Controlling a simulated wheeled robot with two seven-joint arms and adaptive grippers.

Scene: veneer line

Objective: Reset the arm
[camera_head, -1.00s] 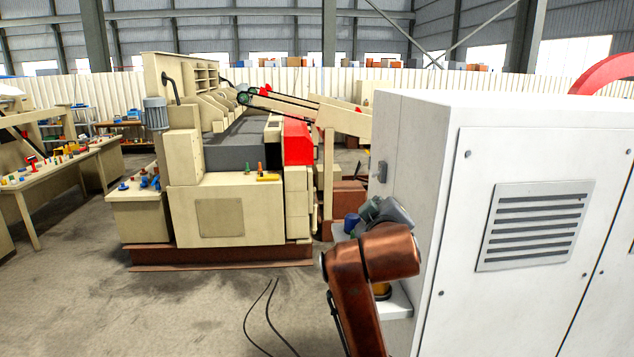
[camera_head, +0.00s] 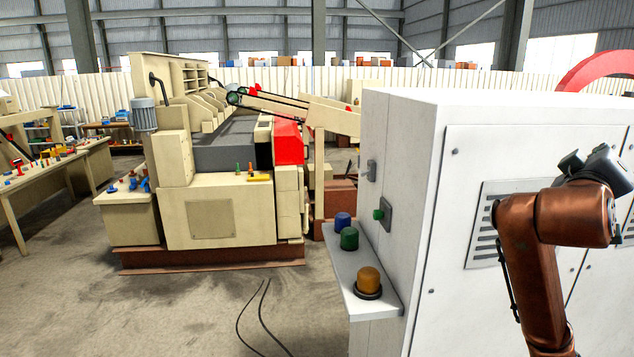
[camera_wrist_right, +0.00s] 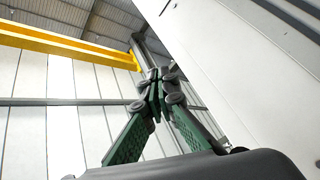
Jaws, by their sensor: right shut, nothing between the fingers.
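My right arm (camera_head: 545,230), copper coloured, is raised at the right of the head view, in front of the white cabinet's vented door. Its dark grey wrist end (camera_head: 595,168) is at the top of the arm; the fingers cannot be made out there. In the right wrist view my right gripper (camera_wrist_right: 158,82) has its green-sided fingers drawn together at the tips with nothing between them. Behind it are the hall's wall panels and roof, and a pale cabinet-like surface at the right. My left gripper is not in view.
The white cabinet (camera_head: 405,190) fills the right side. Its side shelf (camera_head: 345,262) carries blue (camera_head: 342,221), green (camera_head: 349,239) and amber (camera_head: 368,281) knobs; a green button (camera_head: 378,214) is above. A beige machine (camera_head: 215,212) stands across open floor (camera_head: 190,310), where dark cables lie.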

